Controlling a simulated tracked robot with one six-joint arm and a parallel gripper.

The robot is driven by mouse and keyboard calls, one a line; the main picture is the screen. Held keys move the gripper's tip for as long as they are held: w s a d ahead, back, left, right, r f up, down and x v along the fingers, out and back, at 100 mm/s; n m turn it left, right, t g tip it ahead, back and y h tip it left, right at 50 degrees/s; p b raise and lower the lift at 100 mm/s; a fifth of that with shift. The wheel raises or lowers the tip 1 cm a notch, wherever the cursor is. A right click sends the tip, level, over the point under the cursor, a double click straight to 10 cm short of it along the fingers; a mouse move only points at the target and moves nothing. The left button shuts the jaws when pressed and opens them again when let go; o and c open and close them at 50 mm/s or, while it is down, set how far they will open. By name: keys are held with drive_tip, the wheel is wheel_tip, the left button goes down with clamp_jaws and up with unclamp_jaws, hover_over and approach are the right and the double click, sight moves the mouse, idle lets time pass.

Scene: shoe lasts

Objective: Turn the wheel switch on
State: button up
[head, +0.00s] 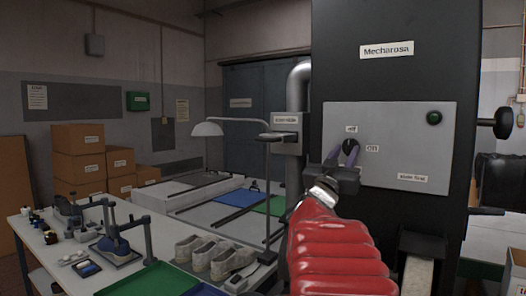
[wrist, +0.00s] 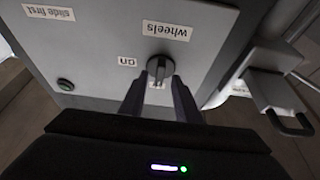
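The wheel switch is a small dark rotary knob (wrist: 160,68) on a light grey panel (head: 400,172), and its grip bar looks roughly upright in the wrist view. An "on" label (wrist: 127,61) sits to its left there, and a "wheels" label (wrist: 167,30) sits above it. In the head view the "on" label (head: 372,148) is right of the knob and an "off" label (head: 351,128) is above it. My gripper (wrist: 160,90) is open, its two fingers apart at the knob's near edge, one on each side. I cannot tell whether they touch it.
The panel also bears a green button (head: 434,118) and a "slide first" label (head: 413,178). A dark wheel handle (head: 502,122) juts from the machine's right side. A grey box with a dark handle (wrist: 290,122) stands at right in the wrist view. Shoes (head: 215,256) lie on the left table.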

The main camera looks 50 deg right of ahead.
drive_tip(key=shift+w+d+r, duration=0.1)
drive_tip(key=shift+d+r, duration=0.15)
drive_tip(key=shift+d, duration=0.35)
drive_tip(key=shift+c, duration=0.5)
clamp_jaws()
